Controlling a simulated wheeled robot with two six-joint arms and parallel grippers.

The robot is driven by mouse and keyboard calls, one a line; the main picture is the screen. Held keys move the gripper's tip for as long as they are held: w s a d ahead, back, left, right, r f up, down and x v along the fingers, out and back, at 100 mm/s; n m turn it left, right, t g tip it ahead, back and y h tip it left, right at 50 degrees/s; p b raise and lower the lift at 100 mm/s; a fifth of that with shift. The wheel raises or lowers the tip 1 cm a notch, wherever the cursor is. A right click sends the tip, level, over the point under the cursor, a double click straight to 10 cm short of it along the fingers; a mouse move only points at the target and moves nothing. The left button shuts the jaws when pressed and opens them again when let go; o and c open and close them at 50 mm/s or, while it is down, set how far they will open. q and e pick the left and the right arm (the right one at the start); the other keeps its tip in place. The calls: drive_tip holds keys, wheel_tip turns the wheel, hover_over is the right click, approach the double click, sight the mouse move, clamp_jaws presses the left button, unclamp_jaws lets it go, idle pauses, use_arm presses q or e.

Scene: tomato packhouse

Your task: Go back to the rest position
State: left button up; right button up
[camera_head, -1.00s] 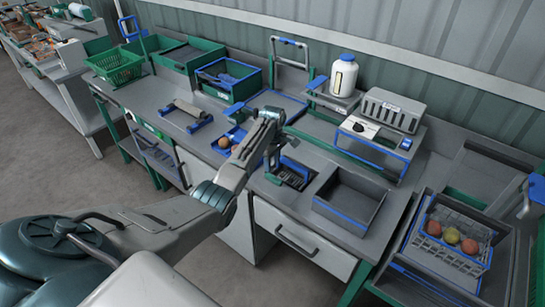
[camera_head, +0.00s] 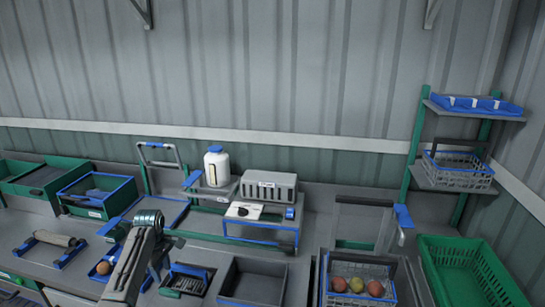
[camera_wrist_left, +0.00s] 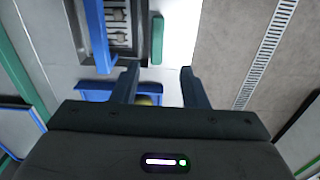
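My left gripper (camera_wrist_left: 160,72) shows in the left wrist view with its two dark fingers apart and only pale surface between the tips. A small yellowish thing (camera_wrist_left: 146,100) partly shows by the left finger's base, in front of a blue edge; I cannot tell if it touches. In the head view my left arm (camera_head: 130,262) stands at the bottom left, over the bench beside a blue tray (camera_head: 100,276) with a reddish tomato (camera_head: 103,268). The fingers are hard to make out there. My right gripper is in neither view.
The bench holds a grey open bin (camera_head: 254,284), a slotted dark holder (camera_head: 186,280), a grey device (camera_head: 268,187) and a white bottle (camera_head: 216,168). A crate with several tomatoes (camera_head: 359,288) and a green crate (camera_head: 462,268) stand right. Shelves (camera_head: 474,115) rise at the back right.

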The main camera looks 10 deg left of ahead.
use_arm(q)
drive_tip(key=s+d+f+m+t, duration=0.1)
drive_tip(key=s+d+f+m, duration=0.2)
drive_tip(key=s, duration=0.4)
drive_tip(key=s+d+f+m+y, duration=0.1)
drive_tip(key=s+d+f+m, duration=0.25)
drive_tip(key=s, duration=0.35)
drive_tip(key=s+d+f+m+t, duration=0.1)
drive_tip(key=s+d+f+m, duration=0.25)
drive_tip(key=s, duration=0.45)
drive_tip(key=s+d+r+m+t, duration=0.1)
drive_tip(key=s+d+r+m, duration=0.25)
drive_tip(key=s, duration=0.65)
drive_tip(key=s+d+r+m+t, duration=0.15)
drive_tip(key=s+r+m, duration=0.3)
drive_tip(key=s, duration=0.65)
wheel_tip(320, 180, down, 38)
drive_tip(key=a+r+g+b, duration=0.1)
drive_tip(key=a+g+b, duration=0.2)
drive_tip(key=b, duration=0.4)
drive_tip(key=s+f+b, duration=0.2)
drive_tip(key=s+f, duration=0.7)
drive_tip(key=f, duration=0.3)
drive_tip(key=s+f+b, duration=0.2)
drive_tip(key=s+f, duration=0.7)
drive_tip(key=f, duration=0.2)
drive_tip(key=shift+a+f+n+b, duration=0.3)
drive_tip(key=shift+f+n+b, duration=0.05)
drive_tip(key=shift+n+b, duration=0.05)
